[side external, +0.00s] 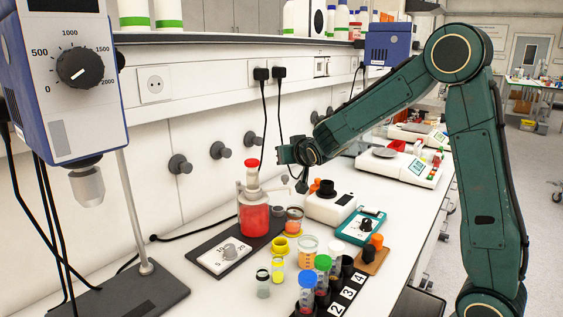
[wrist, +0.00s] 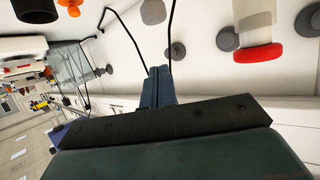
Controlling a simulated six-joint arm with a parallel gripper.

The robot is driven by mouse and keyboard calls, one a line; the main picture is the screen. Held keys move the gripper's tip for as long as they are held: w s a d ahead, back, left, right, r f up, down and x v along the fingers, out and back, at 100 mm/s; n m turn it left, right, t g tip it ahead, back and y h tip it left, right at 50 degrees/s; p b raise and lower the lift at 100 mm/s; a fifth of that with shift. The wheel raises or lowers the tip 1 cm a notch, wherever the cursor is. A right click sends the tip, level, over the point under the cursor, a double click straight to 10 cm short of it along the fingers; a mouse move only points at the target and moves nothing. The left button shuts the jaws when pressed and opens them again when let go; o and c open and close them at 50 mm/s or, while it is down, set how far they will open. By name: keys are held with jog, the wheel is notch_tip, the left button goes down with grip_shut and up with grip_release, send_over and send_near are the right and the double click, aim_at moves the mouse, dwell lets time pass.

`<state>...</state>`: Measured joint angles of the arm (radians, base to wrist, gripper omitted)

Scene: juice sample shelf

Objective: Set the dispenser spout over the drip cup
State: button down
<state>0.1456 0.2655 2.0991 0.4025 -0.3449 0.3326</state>
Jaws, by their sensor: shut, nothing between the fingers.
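The dispenser is a clear bottle of red liquid (side external: 254,218) with a pale neck and red cap. It stands upright on a dark base plate at the middle of the bench. Its spout reaches right from the neck; in the side view its tip looks near small cups, but I cannot tell whether it is over one. A small grey cup (side external: 278,214) stands right of the bottle; I cannot tell if it is the drip cup. The red cap (wrist: 260,55) also shows in the wrist view. My gripper (side external: 302,186) is shut and empty, right of the dispenser and apart from it; its fingers show (wrist: 158,75).
A dial block (side external: 224,255) sits in front of the bottle. Cups of yellow and orange liquid and a numbered vial rack (side external: 342,299) stand nearer. A white device (side external: 330,205) and a teal meter (side external: 361,227) are right. A blue stirrer (side external: 65,80) stands left. Cables hang behind.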

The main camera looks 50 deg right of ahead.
jog(key=shift+s+a+r+g, duration=0.2)
jog(key=shift+s+a+g, duration=0.05)
jog(key=shift+g, duration=0.55)
jog(key=s+a+r+g+y, duration=0.4)
jog(key=s+a+g, duration=0.2)
jog(key=s+a, duration=0.1)
jog(key=shift+s+r+m+y, duration=0.3)
jog(key=shift+s+r, duration=0.05)
jog(key=shift+s, duration=0.25)
jog(key=shift+f, duration=0.15)
jog(key=w+d+f, duration=0.4)
jog(key=w+f, duration=0.2)
jog(key=f, duration=0.3)
jog(key=shift+w+d, duration=0.15)
jog(key=shift+d, duration=0.1)
